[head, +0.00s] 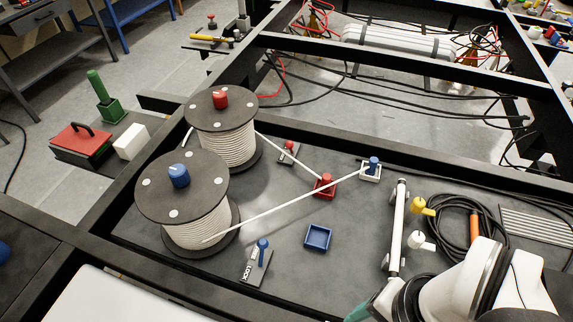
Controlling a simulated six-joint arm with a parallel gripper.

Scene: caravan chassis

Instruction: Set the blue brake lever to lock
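The blue brake lever (262,249) stands on a small grey plate (265,268) in front of the nearer cable drum. Its blue knob points up, and white LOCK lettering lies on the plate to the lower left of the lever. A second white marking by the lever is too small to read. The lever's exact tilt cannot be told. My gripper (360,311) is at the bottom edge, right of the lever and apart from it. Only a teal part shows; the fingertips are cut off by the frame, so its opening is hidden.
Two cable drums (155,190) (205,119) stand left and behind the lever. A white rope runs from the nearer drum to a blue-topped post (373,166). An empty blue tray (318,237) sits right of the lever.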

